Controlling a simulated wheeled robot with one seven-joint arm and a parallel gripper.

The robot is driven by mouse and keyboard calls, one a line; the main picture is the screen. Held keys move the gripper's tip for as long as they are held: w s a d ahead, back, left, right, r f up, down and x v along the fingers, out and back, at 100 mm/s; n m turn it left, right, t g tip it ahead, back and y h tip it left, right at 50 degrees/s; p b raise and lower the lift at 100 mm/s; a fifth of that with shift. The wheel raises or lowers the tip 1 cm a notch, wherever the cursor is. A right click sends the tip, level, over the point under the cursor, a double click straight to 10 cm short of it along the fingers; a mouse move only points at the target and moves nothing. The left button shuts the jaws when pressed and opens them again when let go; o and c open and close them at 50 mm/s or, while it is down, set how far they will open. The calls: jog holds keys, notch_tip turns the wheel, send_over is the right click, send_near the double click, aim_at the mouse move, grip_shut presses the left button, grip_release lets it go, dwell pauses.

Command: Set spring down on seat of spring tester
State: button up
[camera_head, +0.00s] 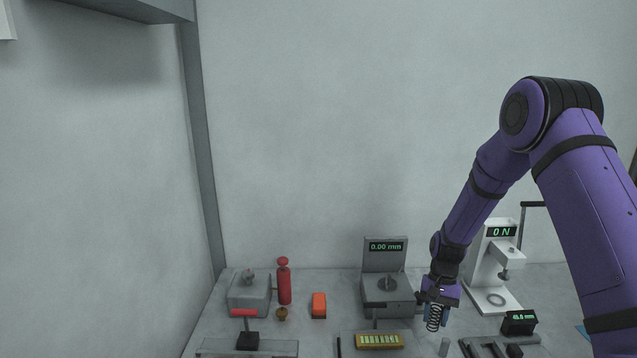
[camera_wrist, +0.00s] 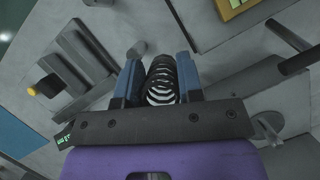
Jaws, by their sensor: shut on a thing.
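The spring (camera_head: 433,318) is a dark coil held upright in the air in the head view. My gripper (camera_head: 436,308) is shut on it, and the spring also shows between the blue fingers in the wrist view (camera_wrist: 162,80). The spring tester (camera_head: 481,268) is a white stand to the right of my gripper, with a display reading 0 N. Its seat (camera_head: 496,299) is a ring-marked spot on the white base, below the tester's grey plunger (camera_head: 505,274). The spring is to the left of the seat and apart from it.
A grey device reading 0.00 mm (camera_head: 387,290) stands just left of my gripper. A small black display (camera_head: 519,322) and dark slotted blocks (camera_head: 486,347) are at the front right. A red cylinder (camera_head: 284,284) and orange block (camera_head: 318,305) stand farther left.

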jog(key=n, duration=0.1)
jog(key=n+h, duration=0.1)
jog(key=n, duration=0.2)
jog(key=shift+w+d+f+n+h, duration=0.25)
jog(key=shift+w+d+n+h, duration=0.1)
jog(key=shift+n+h, duration=0.05)
jog(key=shift+r, duration=0.1)
